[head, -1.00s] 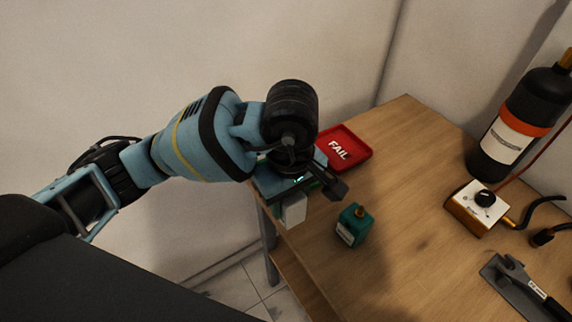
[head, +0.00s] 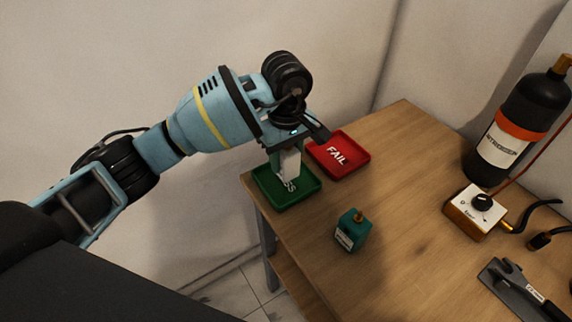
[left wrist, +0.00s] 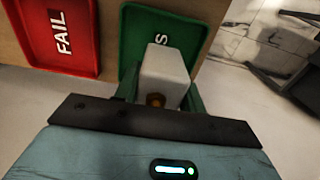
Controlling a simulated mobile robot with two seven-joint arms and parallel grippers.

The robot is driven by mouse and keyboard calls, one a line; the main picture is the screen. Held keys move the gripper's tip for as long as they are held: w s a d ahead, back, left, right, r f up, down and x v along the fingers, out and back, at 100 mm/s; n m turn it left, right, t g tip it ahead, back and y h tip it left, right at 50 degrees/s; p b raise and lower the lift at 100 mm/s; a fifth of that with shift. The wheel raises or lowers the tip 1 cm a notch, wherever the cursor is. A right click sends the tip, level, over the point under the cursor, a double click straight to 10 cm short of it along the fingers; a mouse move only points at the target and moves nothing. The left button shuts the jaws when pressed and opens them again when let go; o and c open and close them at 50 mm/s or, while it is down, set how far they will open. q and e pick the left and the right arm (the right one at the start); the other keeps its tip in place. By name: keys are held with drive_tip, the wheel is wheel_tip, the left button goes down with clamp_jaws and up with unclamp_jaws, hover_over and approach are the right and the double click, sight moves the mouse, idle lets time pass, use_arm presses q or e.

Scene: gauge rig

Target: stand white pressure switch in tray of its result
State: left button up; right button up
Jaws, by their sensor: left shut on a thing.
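The white pressure switch (head: 289,164) is in my left gripper (head: 290,150), whose fingers are shut on it. It is upright, over the green PASS tray (head: 290,198) at the table's left end. In the left wrist view the white switch (left wrist: 164,68) with a brass fitting is between the fingers (left wrist: 157,97), in front of the green tray (left wrist: 135,38). I cannot tell whether its base touches the tray. The red FAIL tray (head: 350,163) lies beside the green one and is empty. My right gripper is not in view.
A teal switch (head: 351,232) with a brass fitting stands on the wooden table (head: 400,190). A gauge box with a black knob (head: 474,212), a black bottle (head: 518,125) and a grey lever tool (head: 520,288) are on the right. The table's middle is clear.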

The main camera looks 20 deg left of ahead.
sight(286, 167)
use_arm(q)
drive_tip(key=shift+w+f, duration=0.25)
drive_tip(key=shift+f, duration=0.05)
drive_tip(key=shift+a+f, duration=0.1)
drive_tip(key=shift+f, duration=1.35)
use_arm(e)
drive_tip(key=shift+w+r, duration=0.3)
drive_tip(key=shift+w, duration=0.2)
use_arm(q)
drive_tip(key=shift+f, duration=0.2)
drive_tip(key=o, duration=1.1)
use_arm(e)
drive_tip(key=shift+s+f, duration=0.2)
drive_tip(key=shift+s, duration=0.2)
